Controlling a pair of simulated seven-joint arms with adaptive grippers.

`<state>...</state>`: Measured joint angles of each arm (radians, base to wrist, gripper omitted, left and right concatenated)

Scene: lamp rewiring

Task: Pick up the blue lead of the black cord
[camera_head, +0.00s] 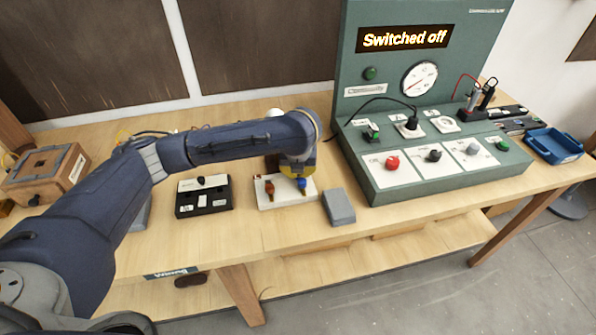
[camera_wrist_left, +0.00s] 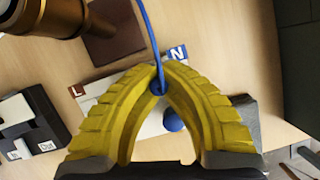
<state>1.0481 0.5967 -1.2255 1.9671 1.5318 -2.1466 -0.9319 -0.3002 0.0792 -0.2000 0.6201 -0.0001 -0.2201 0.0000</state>
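The blue lead (camera_wrist_left: 146,30) comes in from the top of the left wrist view and runs down between the tips of my left gripper (camera_wrist_left: 158,85). The yellow fingertips are together on it, near its lower end. In the head view my left gripper (camera_head: 297,168) is over the white terminal block (camera_head: 265,197), and the lead is not clear there. The block carries a brown knob (camera_head: 269,187) and a blue knob (camera_head: 302,184). The letters L and N show on it in the left wrist view. A black cord (camera_head: 375,99) runs left from a plug on the green panel. My right gripper is not in view.
A black-and-white box (camera_head: 204,206) stands left of the terminal block and a grey block (camera_head: 338,207) right of it. The green test panel (camera_head: 440,190) stands further right, with a blue tray (camera_head: 553,146) beyond. A wooden box (camera_head: 45,175) is at the far left.

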